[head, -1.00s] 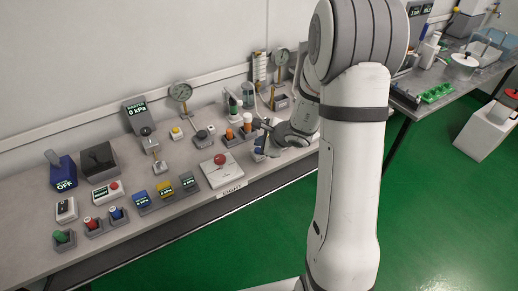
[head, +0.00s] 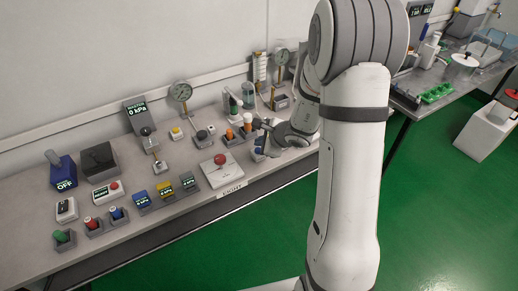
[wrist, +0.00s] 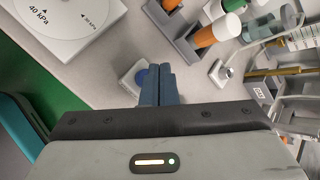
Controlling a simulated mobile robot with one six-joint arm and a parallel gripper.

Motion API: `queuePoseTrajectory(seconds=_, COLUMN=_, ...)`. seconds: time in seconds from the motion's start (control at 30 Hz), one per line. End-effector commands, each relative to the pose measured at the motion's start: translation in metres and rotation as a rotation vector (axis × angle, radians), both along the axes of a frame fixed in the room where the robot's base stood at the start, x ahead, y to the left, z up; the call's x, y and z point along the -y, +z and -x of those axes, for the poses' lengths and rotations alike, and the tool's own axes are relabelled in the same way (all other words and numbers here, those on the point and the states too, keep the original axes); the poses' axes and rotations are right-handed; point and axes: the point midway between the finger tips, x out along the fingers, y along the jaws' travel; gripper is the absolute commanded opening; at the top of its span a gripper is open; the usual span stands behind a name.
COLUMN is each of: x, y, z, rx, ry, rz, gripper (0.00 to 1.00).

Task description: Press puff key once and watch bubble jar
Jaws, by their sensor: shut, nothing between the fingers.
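The puff key looks to be the small blue button on a white base (wrist: 134,80) in the wrist view; its lettering is not visible. My gripper (wrist: 155,71) is shut and empty, its blue-grey fingers side by side at the button's right edge and partly covering it. I cannot tell whether they touch or press it. In the head view my gripper (head: 261,142) is low over the bench front, beside the arm. A clear bluish cylinder (head: 248,92) at the back of the bench may be the bubble jar; no bubbles can be made out.
A white box with a red knob (head: 221,161) stands left of my gripper. A white dial plate (wrist: 62,22) lies at left in the wrist view. Gauges (head: 181,92) and a display (head: 137,112) stand farther back.

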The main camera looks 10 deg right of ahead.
Motion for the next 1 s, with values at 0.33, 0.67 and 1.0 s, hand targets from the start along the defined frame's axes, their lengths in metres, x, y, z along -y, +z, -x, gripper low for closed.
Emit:
queuePoseTrajectory(seconds=0.33, x=0.0001, y=-0.0009, z=0.0001, rx=0.0, ry=0.0, rz=0.0, gripper=0.0)
queuePoseTrajectory(seconds=0.67, x=0.0, y=-0.0094, z=0.0011, rx=0.001, ry=-0.001, rz=0.0, gripper=0.0)
queuePoseTrajectory(seconds=1.0, x=0.0, y=-0.0083, z=0.0014, rx=0.0, ry=0.0, rz=0.0, gripper=0.0)
